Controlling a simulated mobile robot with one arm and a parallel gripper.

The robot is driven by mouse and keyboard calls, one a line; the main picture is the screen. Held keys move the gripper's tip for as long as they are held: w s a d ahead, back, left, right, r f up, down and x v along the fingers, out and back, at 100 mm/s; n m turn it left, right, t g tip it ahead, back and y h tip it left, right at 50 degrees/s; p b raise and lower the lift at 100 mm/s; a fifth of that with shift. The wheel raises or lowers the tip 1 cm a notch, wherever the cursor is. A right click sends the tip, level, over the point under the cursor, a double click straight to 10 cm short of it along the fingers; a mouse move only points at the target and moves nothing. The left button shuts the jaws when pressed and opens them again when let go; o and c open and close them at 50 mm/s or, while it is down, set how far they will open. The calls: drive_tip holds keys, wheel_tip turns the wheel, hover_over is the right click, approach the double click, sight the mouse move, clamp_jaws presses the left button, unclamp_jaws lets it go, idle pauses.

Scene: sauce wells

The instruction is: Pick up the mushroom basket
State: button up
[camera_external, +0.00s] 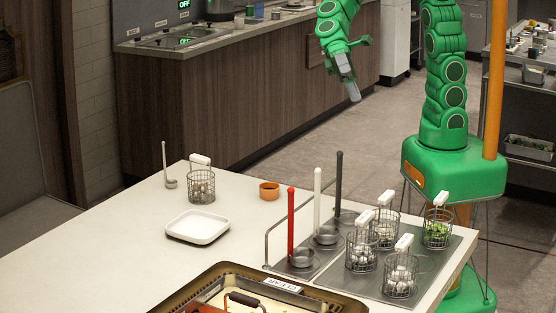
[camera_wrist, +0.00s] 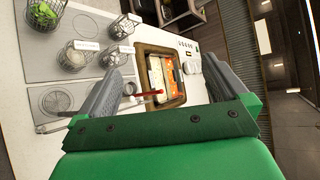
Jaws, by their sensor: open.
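Several wire baskets with white handles stand in the metal well panel at the right of the table. One basket holds green leaves (camera_external: 437,230). The other baskets, at the back (camera_external: 385,229), left (camera_external: 361,252) and front (camera_external: 400,277), hold pale lumps that look like mushrooms. Another basket (camera_external: 201,187) with pale contents stands apart at the table's far left. In the wrist view, a pale-filled basket (camera_wrist: 73,58) and the green one (camera_wrist: 43,14) show at upper left. My gripper (camera_external: 353,92) is open and empty, above and behind the table, clear of the baskets.
Upright red (camera_external: 291,220), white (camera_external: 317,200) and dark (camera_external: 338,180) ladle handles stand left of the baskets. A white dish (camera_external: 197,227), an orange cup (camera_external: 269,190) and a small ladle (camera_external: 168,170) sit leftward. A framed tray (camera_external: 240,275) is at the front.

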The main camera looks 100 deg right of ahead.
drive_tip(key=w+d+f+m+t+y, duration=0.1)
drive_tip(key=w+d+m+t+y, duration=0.15)
drive_tip(key=w+m+t, duration=0.75)
drive_tip(key=w+d+f+m+h, duration=0.1)
drive_tip(key=w+d+f+m, duration=0.1)
drive_tip(key=w+d+f, duration=0.35)
drive_tip(key=w+d+f+m+h, duration=0.2)
drive_tip(key=w, duration=0.6)
drive_tip(key=m+t+h, duration=0.1)
drive_tip(key=m+h, duration=0.6)
drive_tip(key=m, duration=0.5)
approach(192, 189)
drive_tip(key=shift+s+d+r, duration=0.1)
drive_tip(key=shift+s, duration=0.45)
drive_tip(key=shift+s+d+r, duration=0.1)
drive_tip(key=shift+s+d, duration=0.05)
drive_tip(key=shift+s, duration=0.4)
drive_tip(key=shift+x, duration=0.8)
drive_tip(key=shift+w+r+x, duration=0.1)
drive_tip(key=shift+r+x, duration=0.05)
drive_tip(key=shift+x, duration=1.4)
drive_tip(key=shift+w+r+x, duration=0.1)
drive_tip(key=shift+x, duration=1.45)
drive_tip(key=shift+d, duration=0.15)
